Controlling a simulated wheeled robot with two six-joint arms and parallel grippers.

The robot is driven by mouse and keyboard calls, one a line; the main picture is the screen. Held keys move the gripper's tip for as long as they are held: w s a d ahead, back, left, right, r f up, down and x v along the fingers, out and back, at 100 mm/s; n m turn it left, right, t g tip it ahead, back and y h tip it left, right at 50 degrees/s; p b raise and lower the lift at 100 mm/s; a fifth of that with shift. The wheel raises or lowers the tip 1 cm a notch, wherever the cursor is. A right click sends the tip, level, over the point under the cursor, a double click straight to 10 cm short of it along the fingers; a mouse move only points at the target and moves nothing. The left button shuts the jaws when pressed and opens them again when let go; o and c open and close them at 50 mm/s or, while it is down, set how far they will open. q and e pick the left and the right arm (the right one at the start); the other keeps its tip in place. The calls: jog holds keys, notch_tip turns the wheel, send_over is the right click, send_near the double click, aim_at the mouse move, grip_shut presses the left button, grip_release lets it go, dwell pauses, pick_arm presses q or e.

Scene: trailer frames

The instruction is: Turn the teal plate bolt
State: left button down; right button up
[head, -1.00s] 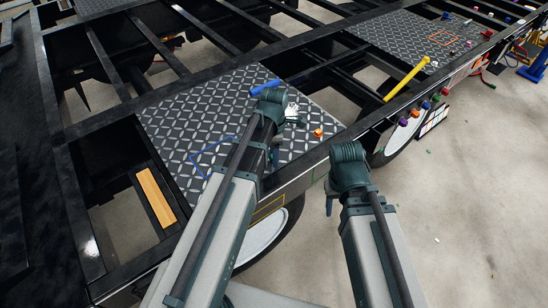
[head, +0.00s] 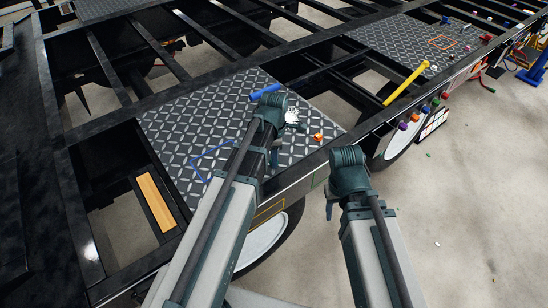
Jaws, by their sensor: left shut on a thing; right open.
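The dark diamond-tread plate (head: 205,110) lies in the trailer frame at centre left. My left gripper (head: 272,105) is over this plate, mostly hidden behind its own wrist. It is shut, apparently on a blue bar-like handle (head: 267,91) whose ends stick out past the wrist. I cannot make out the teal bolt; the wrist and arm cover that part of the plate. A small pale grey part (head: 292,115) shows right of the wrist. My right gripper (head: 331,207) is open and empty beside the frame's near rail, its fingers partly hidden.
A small orange block (head: 318,137) lies on the plate right of my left gripper. Several coloured knobs (head: 424,109) line the rail's outer side. Open gaps between crossbeams lie behind and left.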

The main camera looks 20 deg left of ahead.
pick_arm(q)
jog(key=m, duration=0.7)
jog(key=shift+m, duration=0.4)
jog(key=m, duration=1.2)
jog(key=shift+m, duration=0.3)
jog(key=m, duration=0.3)
jog(key=shift+m, duration=0.4)
jog(key=m, duration=0.4)
jog(key=shift+m, duration=2.1)
